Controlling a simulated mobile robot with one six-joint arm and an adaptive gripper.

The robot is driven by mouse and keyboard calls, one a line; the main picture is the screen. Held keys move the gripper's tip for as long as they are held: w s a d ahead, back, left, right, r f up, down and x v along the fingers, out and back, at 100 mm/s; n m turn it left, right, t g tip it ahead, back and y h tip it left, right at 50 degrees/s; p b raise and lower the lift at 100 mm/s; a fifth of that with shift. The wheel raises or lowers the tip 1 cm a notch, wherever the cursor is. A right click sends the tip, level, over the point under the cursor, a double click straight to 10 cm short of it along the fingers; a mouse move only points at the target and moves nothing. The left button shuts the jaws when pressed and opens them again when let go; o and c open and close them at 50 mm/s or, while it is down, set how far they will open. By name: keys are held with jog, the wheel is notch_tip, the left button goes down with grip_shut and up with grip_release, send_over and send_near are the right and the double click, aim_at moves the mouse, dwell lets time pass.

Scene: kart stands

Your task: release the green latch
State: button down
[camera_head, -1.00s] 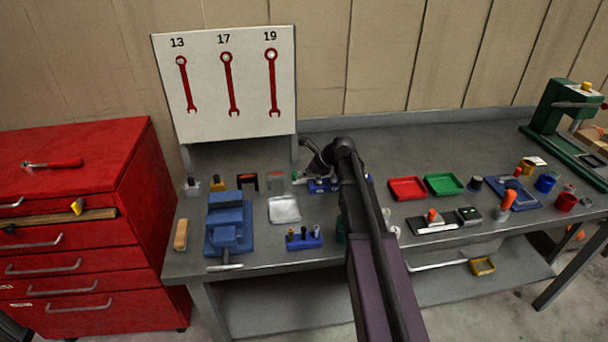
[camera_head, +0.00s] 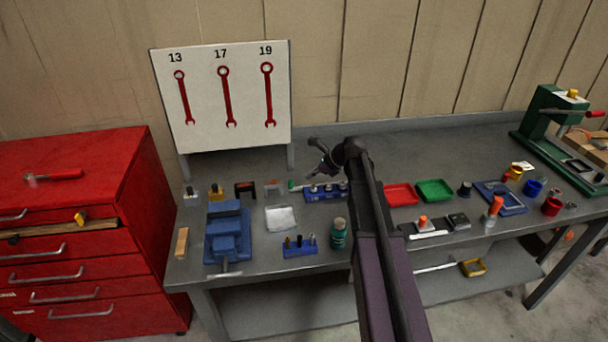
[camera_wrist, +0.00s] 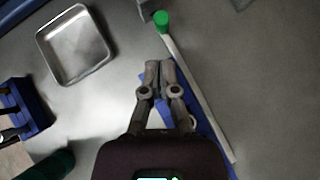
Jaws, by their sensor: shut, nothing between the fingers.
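The green latch shows as a green knob (camera_wrist: 161,20) on the end of a pale rod in the wrist view. The rod runs down and right beside a blue block (camera_wrist: 213,128). In the head view the green knob (camera_head: 291,185) is small, at the left end of the blue block (camera_head: 318,195) on the bench. My gripper (camera_wrist: 160,64) is shut and empty, its fingertips together just left of the rod and below the knob. I cannot tell whether they touch the rod. In the head view my gripper (camera_head: 316,173) is above the block, partly hidden by my arm.
A metal tray (camera_wrist: 75,45) lies left of the gripper. A green bottle (camera_head: 339,234) and a small blue holder (camera_head: 300,246) stand near the bench's front edge. A blue vise (camera_head: 228,232) is further left. Red (camera_head: 401,194) and green trays (camera_head: 435,190) lie to the right.

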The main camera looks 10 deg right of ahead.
jog(key=shift+p+v, duration=0.95)
jog(key=shift+v, duration=0.7)
